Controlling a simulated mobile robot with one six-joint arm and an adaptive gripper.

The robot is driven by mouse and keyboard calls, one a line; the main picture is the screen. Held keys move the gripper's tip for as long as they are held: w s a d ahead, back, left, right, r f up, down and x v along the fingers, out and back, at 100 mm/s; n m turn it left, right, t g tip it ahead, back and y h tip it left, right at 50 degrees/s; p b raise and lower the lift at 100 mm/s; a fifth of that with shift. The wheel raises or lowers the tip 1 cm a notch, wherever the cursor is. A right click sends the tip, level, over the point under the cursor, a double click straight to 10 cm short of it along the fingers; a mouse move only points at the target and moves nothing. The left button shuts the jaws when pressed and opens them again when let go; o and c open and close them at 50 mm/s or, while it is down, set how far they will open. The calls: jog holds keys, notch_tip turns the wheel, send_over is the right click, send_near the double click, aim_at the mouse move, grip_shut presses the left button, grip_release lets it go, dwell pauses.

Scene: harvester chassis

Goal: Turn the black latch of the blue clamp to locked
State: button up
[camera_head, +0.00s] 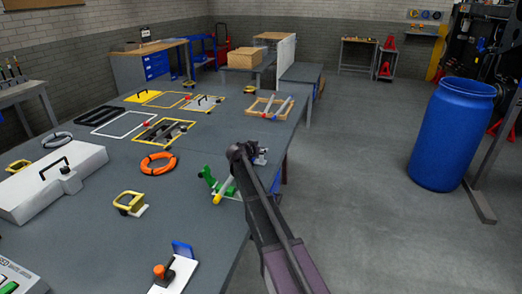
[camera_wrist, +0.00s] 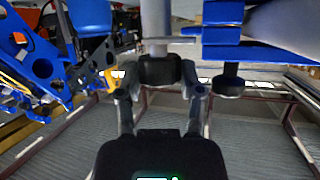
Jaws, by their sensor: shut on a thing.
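The blue clamp (camera_wrist: 222,32) shows at the upper right of the wrist view, with blue plates and a dark round knob below them. In the head view a small blue and grey piece (camera_head: 261,156) shows at the table's right edge, beside the end of my arm. My gripper (camera_wrist: 160,72) is shut on a dark piece, which looks like the black latch (camera_wrist: 159,70). A grey cylinder (camera_wrist: 157,30) rises behind that piece. The fingers cover part of the latch, so its exact angle is unclear. In the head view my arm hides the grip.
A green and yellow tool (camera_head: 216,187) lies on the table just left of my arm. An orange ring (camera_head: 158,163) and a white case (camera_head: 50,185) are farther left. Blue perforated parts (camera_wrist: 45,65) crowd the wrist view's left. A blue barrel (camera_head: 450,135) stands on open floor at right.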

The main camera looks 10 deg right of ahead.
jog(key=o, duration=1.2)
jog(key=shift+w, duration=0.1)
jog(key=shift+c, duration=0.2)
jog(key=shift+n+t+y, duration=0.4)
jog(key=shift+n+y, duration=0.1)
jog(key=shift+n+t+y, duration=0.7)
jog(key=shift+n+y, duration=0.4)
jog(key=shift+n+t+y, duration=0.6)
jog(key=shift+n+y, duration=0.4)
jog(key=shift+d+n+t+y, duration=0.15)
jog(key=shift+n+t+y, duration=0.25)
jog(key=shift+n+y, duration=1.95)
jog(key=shift+n+y, duration=1.15)
jog(key=shift+y, duration=0.6)
